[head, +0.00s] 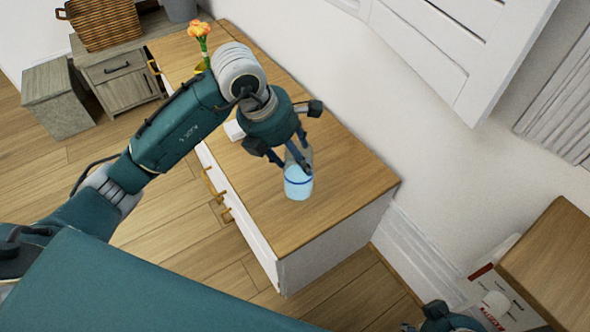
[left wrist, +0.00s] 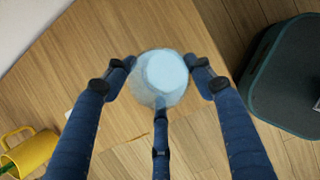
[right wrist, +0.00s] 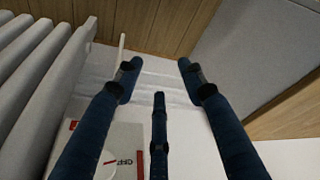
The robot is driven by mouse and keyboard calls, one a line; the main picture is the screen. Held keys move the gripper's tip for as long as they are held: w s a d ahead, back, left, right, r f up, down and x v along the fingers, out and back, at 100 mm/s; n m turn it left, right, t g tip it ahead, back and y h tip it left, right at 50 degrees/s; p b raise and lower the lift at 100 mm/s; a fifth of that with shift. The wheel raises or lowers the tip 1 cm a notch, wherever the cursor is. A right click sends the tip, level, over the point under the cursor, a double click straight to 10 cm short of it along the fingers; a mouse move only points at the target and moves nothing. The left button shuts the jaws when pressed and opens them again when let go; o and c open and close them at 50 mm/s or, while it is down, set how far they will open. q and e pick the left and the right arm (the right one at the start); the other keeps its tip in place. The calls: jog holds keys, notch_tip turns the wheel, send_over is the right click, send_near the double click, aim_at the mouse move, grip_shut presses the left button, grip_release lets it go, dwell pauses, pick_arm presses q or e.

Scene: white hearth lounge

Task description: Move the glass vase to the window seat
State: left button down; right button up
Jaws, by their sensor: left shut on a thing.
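The glass vase (head: 298,184) is pale blue and clear, with a dark blue band. It is upright at the near end of the wooden-topped white cabinet (head: 335,200). My left gripper (head: 297,155) reaches down from above and is shut on the vase. In the left wrist view the vase (left wrist: 160,77) sits between the fingers. I cannot tell whether its base touches the cabinet top. My right gripper (right wrist: 157,80) is open, with nothing between its fingers. I cannot make out the window seat for certain.
Orange flowers (head: 199,30) stand in a yellow mug (left wrist: 28,150) farther along the cabinet. A small white item (head: 234,130) lies behind my left arm. A wooden-topped unit (head: 555,260) and a red-and-white box (head: 492,288) are at lower right. A ribbed radiator (right wrist: 40,75) is near my right gripper.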

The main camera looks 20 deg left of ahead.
pick_arm(q)
notch_tip(320, 180, down, 4)
jog(key=shift+f+b, duration=0.1)
jog(key=shift+b, duration=0.4)
jog(key=shift+f, duration=0.1)
pick_arm(e)
jog(key=w, duration=0.1)
jog(key=w+a+t, duration=0.1)
jog(key=w, duration=0.1)
jog(key=w+t, duration=0.1)
jog(key=shift+w+a+r, duration=0.15)
jog(key=shift+w+r, duration=0.05)
jog(key=shift+r, duration=0.2)
pick_arm(q)
jog(key=c, duration=0.7)
grip_release()
jog(key=shift+f, duration=0.1)
jog(key=shift+o, duration=0.2)
pick_arm(e)
jog(key=shift+w, duration=0.1)
